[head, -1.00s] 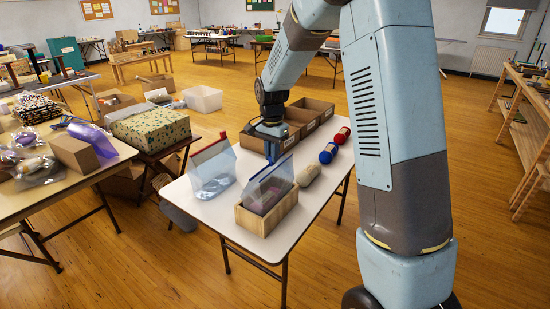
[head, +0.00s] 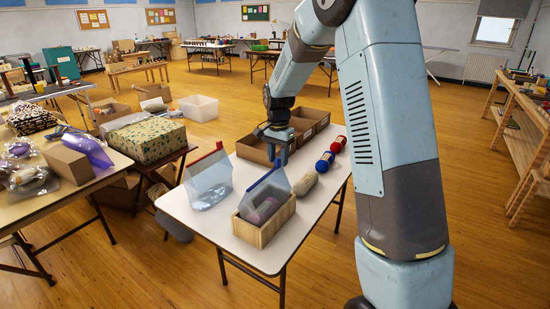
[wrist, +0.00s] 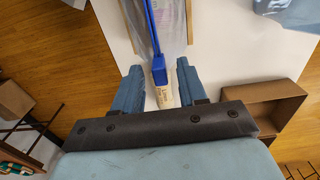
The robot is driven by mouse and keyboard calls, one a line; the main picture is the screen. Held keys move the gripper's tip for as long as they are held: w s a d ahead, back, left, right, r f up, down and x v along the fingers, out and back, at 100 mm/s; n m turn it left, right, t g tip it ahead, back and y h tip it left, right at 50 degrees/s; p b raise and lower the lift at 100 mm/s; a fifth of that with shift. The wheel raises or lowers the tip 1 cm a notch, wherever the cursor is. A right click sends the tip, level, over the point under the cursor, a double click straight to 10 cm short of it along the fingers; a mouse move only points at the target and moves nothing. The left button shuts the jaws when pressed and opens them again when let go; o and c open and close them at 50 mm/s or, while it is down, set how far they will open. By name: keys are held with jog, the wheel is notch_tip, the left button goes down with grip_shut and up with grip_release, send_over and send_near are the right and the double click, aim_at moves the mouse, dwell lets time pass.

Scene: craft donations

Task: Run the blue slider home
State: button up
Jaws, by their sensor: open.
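A clear bag with a blue zip strip (head: 262,181) stands in a small wooden box (head: 262,232) on the white table, with something purple inside. My gripper (head: 279,157) is at the strip's far end. In the wrist view, the blue slider (wrist: 159,72) sits between the fingertips of my open gripper (wrist: 157,82), with a gap on either side. The blue strip runs up the picture away from it, along the clear bag (wrist: 174,25). A pale piece with small lettering (wrist: 168,97) shows below the slider; I cannot tell what it belongs to.
A second clear bag with a red strip (head: 208,178) stands to the left. Red yarn (head: 338,143), blue yarn (head: 325,161) and a beige roll (head: 305,183) lie to the right. Open brown boxes (head: 312,118) stand behind my gripper; one shows in the wrist view (wrist: 262,132).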

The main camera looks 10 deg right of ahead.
aim_at(279, 159)
notch_tip(279, 159, up, 14)
jog(key=shift+f, duration=0.15)
dwell(0.6)
jog(key=s+d+r+n+t, duration=0.15)
jog(key=s+r, duration=0.25)
jog(key=s, duration=0.5)
jog(key=s+d+r+n+t, duration=0.1)
jog(key=s+d+r+n, duration=0.3)
jog(key=s, duration=0.5)
jog(key=s+f+n+t, duration=0.2)
jog(key=s+n+t, duration=0.1)
jog(key=s, duration=1.4)
jog(key=shift+s+d, duration=0.25)
jog(key=shift+s, duration=0.1)
